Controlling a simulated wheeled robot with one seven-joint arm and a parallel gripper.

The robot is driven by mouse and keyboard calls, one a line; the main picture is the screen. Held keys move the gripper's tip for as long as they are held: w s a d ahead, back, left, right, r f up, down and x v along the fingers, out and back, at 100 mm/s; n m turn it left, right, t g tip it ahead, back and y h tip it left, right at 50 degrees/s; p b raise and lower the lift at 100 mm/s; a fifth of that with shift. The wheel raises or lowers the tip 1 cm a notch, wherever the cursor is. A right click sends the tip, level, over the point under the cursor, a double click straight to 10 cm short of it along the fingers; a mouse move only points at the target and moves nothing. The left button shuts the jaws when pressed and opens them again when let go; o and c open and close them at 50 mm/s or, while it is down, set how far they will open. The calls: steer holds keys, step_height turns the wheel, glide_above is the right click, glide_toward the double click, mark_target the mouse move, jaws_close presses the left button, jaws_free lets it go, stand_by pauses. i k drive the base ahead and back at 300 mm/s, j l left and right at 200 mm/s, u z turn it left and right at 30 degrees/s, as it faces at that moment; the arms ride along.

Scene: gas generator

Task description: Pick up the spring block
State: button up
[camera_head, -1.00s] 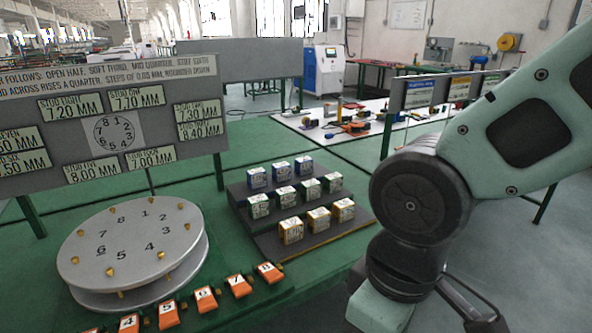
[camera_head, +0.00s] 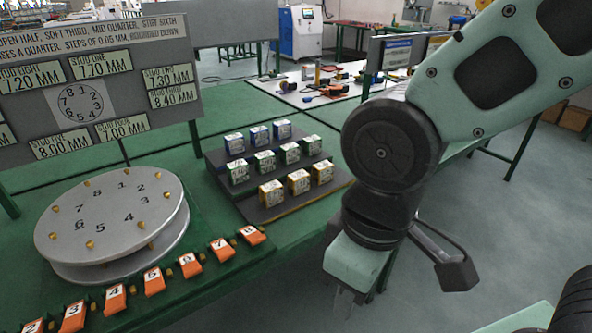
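Small labelled spring blocks stand in rows on a dark stepped rack (camera_head: 216,165). Blue blocks (camera_head: 259,140) are on the top step, green blocks (camera_head: 265,163) on the middle step and yellow blocks (camera_head: 299,182) on the lowest step. Their labels are too small to read, so I cannot tell which block the task means. My gripper (camera_head: 344,302) hangs pointing down, in front of and to the right of the rack in the picture, apart from the blocks. Its fingers are faint below the pale green hand, and their opening is unclear. No held block shows.
A round silver plate (camera_head: 110,225) with numbers and brass pegs stands left of the rack. Orange numbered tags (camera_head: 190,265) line the green table's front edge. A grey sign board (camera_head: 100,85) rises behind the plate. Green table surface (camera_head: 285,228) is clear before the rack.

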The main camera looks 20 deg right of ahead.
mark_target(298, 181)
steer(key=i+j+u, duration=0.25)
steer(key=j, duration=0.2)
steer(key=i+j+u, duration=0.25)
steer(key=i+j, duration=0.15)
